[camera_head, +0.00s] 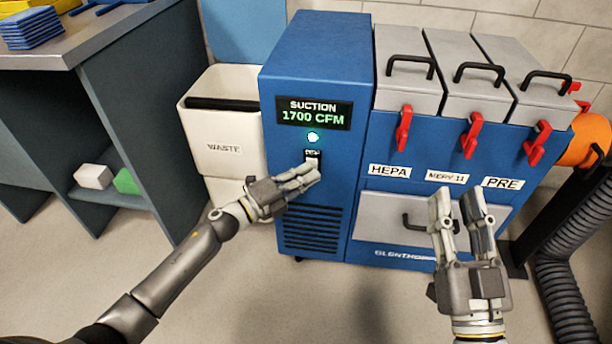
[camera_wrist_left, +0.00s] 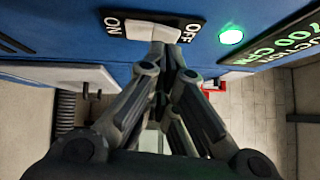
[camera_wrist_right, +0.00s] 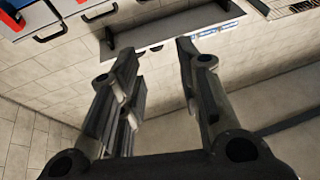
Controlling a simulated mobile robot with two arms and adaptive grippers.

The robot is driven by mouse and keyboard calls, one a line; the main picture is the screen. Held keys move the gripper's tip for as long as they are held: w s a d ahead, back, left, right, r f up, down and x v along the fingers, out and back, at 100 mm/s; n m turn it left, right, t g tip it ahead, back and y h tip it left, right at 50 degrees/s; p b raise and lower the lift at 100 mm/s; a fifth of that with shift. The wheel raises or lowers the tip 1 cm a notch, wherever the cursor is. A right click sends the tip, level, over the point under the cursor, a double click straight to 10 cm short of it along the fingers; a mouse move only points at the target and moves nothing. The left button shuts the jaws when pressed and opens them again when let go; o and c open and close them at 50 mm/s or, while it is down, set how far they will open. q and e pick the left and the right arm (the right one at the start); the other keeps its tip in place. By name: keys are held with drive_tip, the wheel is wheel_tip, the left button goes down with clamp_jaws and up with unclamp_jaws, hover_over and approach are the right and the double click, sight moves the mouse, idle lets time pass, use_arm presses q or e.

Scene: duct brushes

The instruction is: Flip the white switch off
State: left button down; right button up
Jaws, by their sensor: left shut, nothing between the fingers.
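The white switch (camera_wrist_left: 142,30) sits on a black plate with ON and OFF labels, on the front of the blue suction unit (camera_head: 318,55). In the head view the switch (camera_head: 312,163) is partly hidden by my left gripper (camera_head: 312,176). My left gripper is shut and empty, with its fingertips (camera_wrist_left: 165,34) at the switch, by the OFF side; I cannot tell whether they touch. The display reads SUCTION 1700 CFM and the green light (camera_wrist_left: 231,36) is lit. My right gripper (camera_head: 459,198) is open and empty in front of the unit's lower drawer.
A white waste bin (camera_head: 222,148) stands left of the unit. Grey filter lids (camera_head: 408,70) with black handles and red latches (camera_head: 403,128) are at the right. A grey hose (camera_head: 562,290) runs at far right. The floor in front is clear.

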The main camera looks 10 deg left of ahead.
use_arm(q)
drive_tip(key=shift+w, duration=0.1)
use_arm(e)
drive_tip(key=shift+r, duration=0.15)
use_arm(q)
drive_tip(key=shift+w+r, duration=0.2)
drive_tip(key=shift+w, duration=0.05)
use_arm(e)
drive_tip(key=shift+w+f+g+h, duration=0.15)
drive_tip(key=shift+f+g+h, duration=0.15)
drive_tip(key=shift+f, duration=0.35)
use_arm(q)
drive_tip(key=shift+s, duration=0.1)
use_arm(e)
drive_tip(key=shift+f, duration=0.1)
